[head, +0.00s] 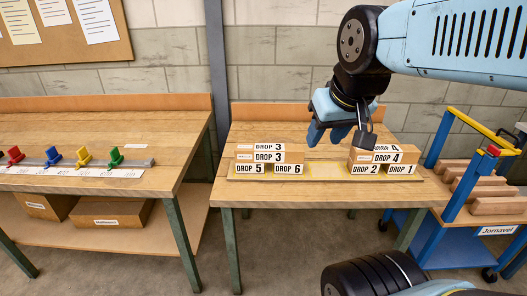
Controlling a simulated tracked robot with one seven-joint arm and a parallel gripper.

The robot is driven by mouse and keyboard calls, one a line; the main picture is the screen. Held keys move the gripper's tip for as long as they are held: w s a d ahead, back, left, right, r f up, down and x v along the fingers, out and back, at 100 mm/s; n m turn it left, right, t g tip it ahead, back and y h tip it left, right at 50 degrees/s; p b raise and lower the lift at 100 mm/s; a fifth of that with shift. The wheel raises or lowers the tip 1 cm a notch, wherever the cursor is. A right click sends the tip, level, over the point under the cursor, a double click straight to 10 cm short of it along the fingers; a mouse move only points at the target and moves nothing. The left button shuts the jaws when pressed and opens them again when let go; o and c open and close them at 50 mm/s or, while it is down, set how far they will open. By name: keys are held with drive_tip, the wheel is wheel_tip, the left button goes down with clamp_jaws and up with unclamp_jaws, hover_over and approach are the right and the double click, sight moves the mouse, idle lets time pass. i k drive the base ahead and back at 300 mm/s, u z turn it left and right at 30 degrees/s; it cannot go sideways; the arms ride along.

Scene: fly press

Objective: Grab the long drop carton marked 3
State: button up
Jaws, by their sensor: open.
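The long drop carton marked 3 (262,157) lies across the tops of the DROP 5 carton (243,169) and the DROP 6 carton (296,169), on the left part of a board on the middle bench. Its DROP 3 label shows on both top and front. My gripper (341,141) is open above the board, to the right of this carton and apart from it. It hangs close to the long carton marked 4 (411,157), partly hiding that carton's left top. Nothing shows between the fingers.
The DROP 4 carton rests on the DROP 2 (354,170) and DROP 1 (408,170) cartons. The left bench (60,121) holds coloured clamps or handles. A blue trolley (445,218) with wooden blocks stands right.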

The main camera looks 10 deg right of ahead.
sight(244, 153)
drive_tip(key=z, duration=1.6)
drive_tip(key=k, duration=1.4)
drive_tip(key=u, duration=1.15)
drive_tip(key=i, duration=1)
drive_tip(key=z, duration=0.05)
